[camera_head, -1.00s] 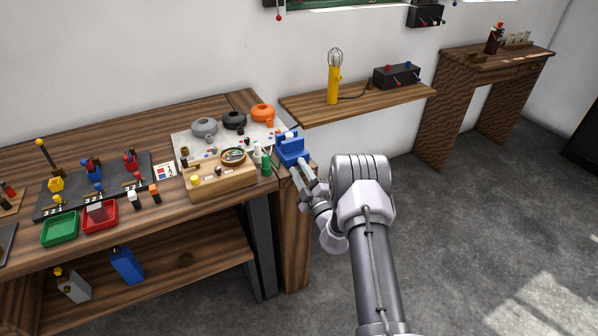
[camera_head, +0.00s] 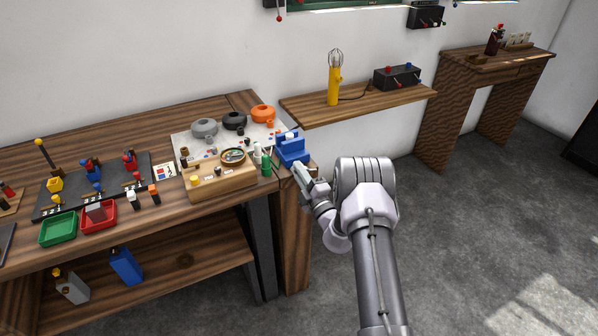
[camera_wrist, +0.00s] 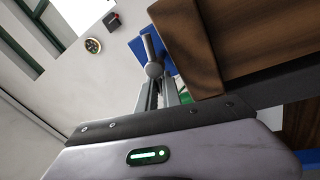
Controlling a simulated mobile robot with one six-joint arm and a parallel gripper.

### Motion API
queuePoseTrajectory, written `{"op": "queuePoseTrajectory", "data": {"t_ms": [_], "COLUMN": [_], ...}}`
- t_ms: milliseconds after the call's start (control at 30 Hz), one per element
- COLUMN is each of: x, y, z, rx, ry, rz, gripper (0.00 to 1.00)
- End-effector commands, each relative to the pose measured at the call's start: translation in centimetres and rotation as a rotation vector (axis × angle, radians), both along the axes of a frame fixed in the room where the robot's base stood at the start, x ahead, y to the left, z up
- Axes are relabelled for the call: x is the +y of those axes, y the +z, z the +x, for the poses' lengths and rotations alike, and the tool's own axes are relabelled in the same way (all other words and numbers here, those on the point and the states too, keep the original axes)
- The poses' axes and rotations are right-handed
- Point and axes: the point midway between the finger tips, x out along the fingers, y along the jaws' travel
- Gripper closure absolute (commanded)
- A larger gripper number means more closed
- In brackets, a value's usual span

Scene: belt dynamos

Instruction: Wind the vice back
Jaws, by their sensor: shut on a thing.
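The blue vice (camera_head: 292,151) is fixed at the right end of the workbench, and part of it shows in the wrist view (camera_wrist: 168,62). A grey handle bar with a round knob (camera_wrist: 154,70) stands in front of it. My gripper (camera_head: 301,173) is at the front of the vice, and in the wrist view its fingers (camera_wrist: 157,88) are shut on the vice handle around the knob. The exact contact and the gap between the vice jaws are hidden.
A wooden block (camera_head: 222,181) with small parts and a green bottle (camera_head: 266,166) stand close left of the vice. The workbench edge (camera_wrist: 190,45) is close beside my gripper. A wall shelf (camera_head: 360,104) with a yellow lamp (camera_head: 333,85) is behind. The floor at right is clear.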

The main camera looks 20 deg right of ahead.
Motion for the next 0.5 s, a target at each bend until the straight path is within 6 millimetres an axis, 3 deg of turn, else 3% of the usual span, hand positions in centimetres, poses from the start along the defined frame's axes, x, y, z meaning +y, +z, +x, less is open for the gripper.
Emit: {"op": "queuePoseTrajectory", "data": {"t_ms": [200,233,300,500], "x": [0.00,0.00,-0.01,0.00], "y": [-0.04,-0.04,-0.04,-0.04], "z": [-0.04,-0.04,-0.04,-0.03], "rx": [0.001,0.001,0.001,0.001], "ry": [0.000,0.000,0.000,0.000], "rz": [0.001,0.002,0.002,0.003], "gripper": [1.00,0.85,0.71,0.69]}}
